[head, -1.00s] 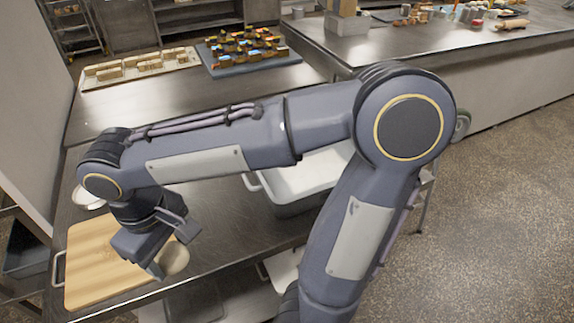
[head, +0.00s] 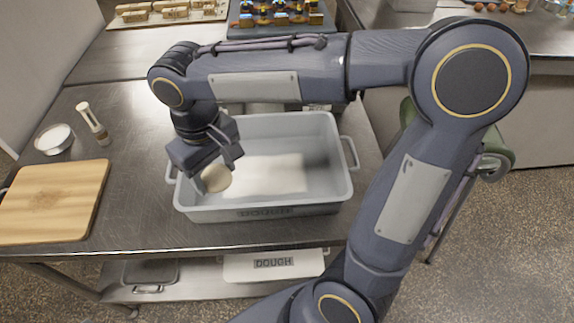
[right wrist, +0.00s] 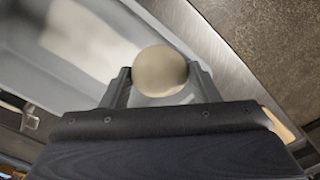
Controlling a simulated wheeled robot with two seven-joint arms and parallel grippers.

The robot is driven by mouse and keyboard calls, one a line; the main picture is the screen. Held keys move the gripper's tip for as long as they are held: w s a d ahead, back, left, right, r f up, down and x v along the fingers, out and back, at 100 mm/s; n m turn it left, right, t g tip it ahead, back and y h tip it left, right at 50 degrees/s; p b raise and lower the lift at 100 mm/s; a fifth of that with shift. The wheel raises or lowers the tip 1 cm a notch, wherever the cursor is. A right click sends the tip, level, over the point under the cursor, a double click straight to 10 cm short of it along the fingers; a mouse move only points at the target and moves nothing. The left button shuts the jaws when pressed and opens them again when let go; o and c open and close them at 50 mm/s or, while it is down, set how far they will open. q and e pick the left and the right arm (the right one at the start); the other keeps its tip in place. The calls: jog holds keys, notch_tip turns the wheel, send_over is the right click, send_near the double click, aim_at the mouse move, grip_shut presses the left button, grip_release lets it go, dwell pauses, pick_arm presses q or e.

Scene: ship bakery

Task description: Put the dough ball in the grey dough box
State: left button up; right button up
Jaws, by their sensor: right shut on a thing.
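The dough ball (head: 216,178) is pale and round, held between the fingers of my right gripper (head: 218,172). In the right wrist view the ball (right wrist: 159,72) sits between both fingertips of the gripper (right wrist: 160,84). The grey dough box (head: 335,183) is an open rectangular tub marked DOUGH on the steel table. In the head view the ball shows over the box's left part, near its front left corner. The box wall and floor (right wrist: 85,72) also show behind the ball in the right wrist view. My left gripper is not in view.
A wooden board (head: 52,200) lies at the left of the table, with a white bowl (head: 54,138) and a small wooden-topped shaker (head: 93,123) behind it. Another DOUGH box (head: 272,265) is on the shelf below.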

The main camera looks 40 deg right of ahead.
jog(key=w+d+f, duration=0.3)
jog(key=d, duration=0.4)
send_over(265, 175)
jog(key=a, duration=0.1)
jog(key=f, duration=0.5)
jog(key=shift+s+a+f+p, duration=0.15)
jog(key=shift+s+f+p, duration=0.05)
jog(key=shift+p, duration=0.2)
jog(key=shift+w+d+f, duration=0.15)
jog(key=shift+d+f, duration=0.25)
jog(key=shift+f, duration=0.1)
jog(key=shift+w+d+f, duration=0.1)
jog(key=shift+d+f, duration=0.1)
jog(key=shift+f, duration=1.55)
jog(key=shift+f, duration=0.25)
jog(key=o, duration=1)
jog(key=shift+r, duration=0.1)
